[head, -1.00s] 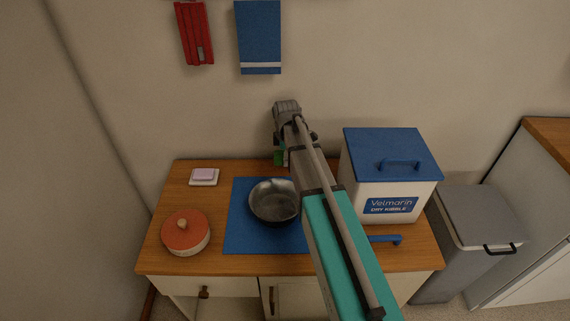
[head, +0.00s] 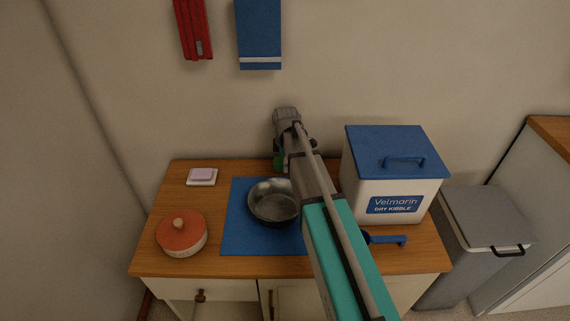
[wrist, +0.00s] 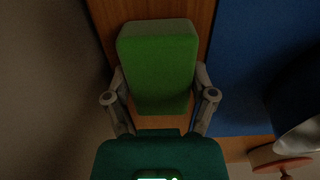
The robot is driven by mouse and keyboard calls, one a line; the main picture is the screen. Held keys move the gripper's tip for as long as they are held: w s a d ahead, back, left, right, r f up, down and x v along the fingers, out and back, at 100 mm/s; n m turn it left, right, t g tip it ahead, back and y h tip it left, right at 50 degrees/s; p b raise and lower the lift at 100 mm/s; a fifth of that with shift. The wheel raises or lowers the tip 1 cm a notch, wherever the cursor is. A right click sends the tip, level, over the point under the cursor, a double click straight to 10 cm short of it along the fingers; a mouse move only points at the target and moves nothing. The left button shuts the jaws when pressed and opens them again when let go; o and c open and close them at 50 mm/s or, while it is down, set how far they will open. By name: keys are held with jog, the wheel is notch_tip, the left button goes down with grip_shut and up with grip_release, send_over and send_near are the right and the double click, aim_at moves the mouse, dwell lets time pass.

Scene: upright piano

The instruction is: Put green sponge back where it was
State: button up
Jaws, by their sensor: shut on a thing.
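The green sponge (wrist: 158,65) is a green block held between the two fingers of my gripper (wrist: 160,95) in the wrist view. My gripper is shut on its sides. Wooden counter top shows around the sponge; I cannot tell whether the sponge touches it. In the head view only a small green part of the sponge (head: 279,161) shows at the back of the counter, near the wall. My arm hides most of it and the fingers.
A metal pan (head: 272,203) sits on a blue mat (head: 240,240). A soap on a white dish (head: 202,177) and a red-lidded pot (head: 182,236) stand left. A kibble bin (head: 392,180) and a blue-handled thing (head: 388,240) are right.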

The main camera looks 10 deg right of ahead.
jog(key=shift+f, duration=0.1)
jog(key=o, duration=0.9)
jog(key=shift+r, duration=0.2)
notch_tip(320, 180, up, 7)
jog(key=p, duration=0.7)
jog(key=shift+r+p, duration=0.15)
jog(key=shift+p, duration=0.15)
jog(key=shift+s, duration=0.1)
jog(key=s+m, duration=0.5)
jog(key=s, duration=0.1)
jog(key=s+m, duration=0.4)
jog(key=s, duration=0.3)
jog(key=s+m, duration=0.5)
jog(key=s, duration=0.1)
jog(key=shift+s+m, duration=0.3)
jog(key=shift+s, duration=0.1)
jog(key=shift+s+m, duration=0.6)
